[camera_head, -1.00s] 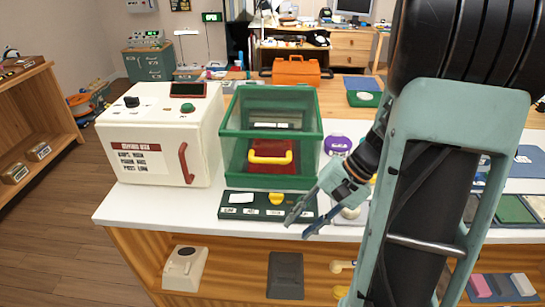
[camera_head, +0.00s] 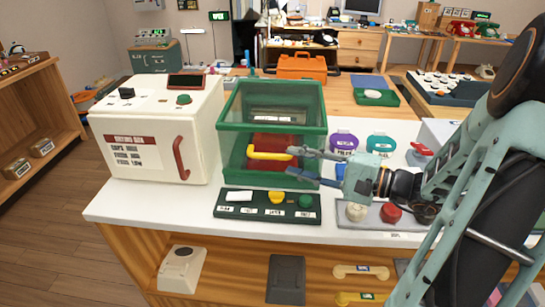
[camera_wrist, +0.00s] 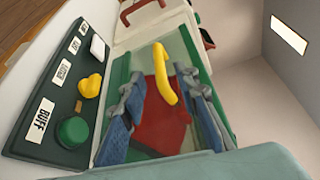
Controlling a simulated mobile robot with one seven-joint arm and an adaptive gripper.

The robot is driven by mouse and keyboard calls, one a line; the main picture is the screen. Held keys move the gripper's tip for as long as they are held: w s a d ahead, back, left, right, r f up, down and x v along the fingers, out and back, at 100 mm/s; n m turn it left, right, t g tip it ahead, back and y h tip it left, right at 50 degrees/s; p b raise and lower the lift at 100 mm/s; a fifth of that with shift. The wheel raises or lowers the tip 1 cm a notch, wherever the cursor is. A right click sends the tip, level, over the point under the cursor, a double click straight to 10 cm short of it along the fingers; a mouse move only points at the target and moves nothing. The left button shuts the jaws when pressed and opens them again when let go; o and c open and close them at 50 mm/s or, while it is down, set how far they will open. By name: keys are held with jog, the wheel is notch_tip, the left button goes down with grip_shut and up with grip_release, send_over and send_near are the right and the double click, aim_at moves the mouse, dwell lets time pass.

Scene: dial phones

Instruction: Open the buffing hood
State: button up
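The buffing hood is a clear box with a green frame (camera_head: 225,128). A yellow bar handle (camera_head: 268,154) crosses its front, with a dark red block behind it. The front looks closed. My gripper (camera_head: 294,163) reaches in from the right, open, its fingertips at the handle's right end. In the wrist view the open fingers (camera_wrist: 158,82) lie on either side of the yellow handle (camera_wrist: 166,88). I cannot tell whether they touch it. A dark green control panel (camera_head: 232,212) in front of the hood has a white switch, a yellow knob and a green button. Its labels include BUFF.
A white drying cabinet (camera_head: 140,125) with a red handle stands close on the hood's left. Purple (camera_head: 344,141) and teal (camera_head: 380,143) round items sit to the right, with a grey tray (camera_head: 385,224) nearer the front. The counter's front left is clear.

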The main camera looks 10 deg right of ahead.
aim_at(278, 158)
jog(key=x, duration=0.7)
jog(key=shift+w+a, duration=0.1)
grip_shut()
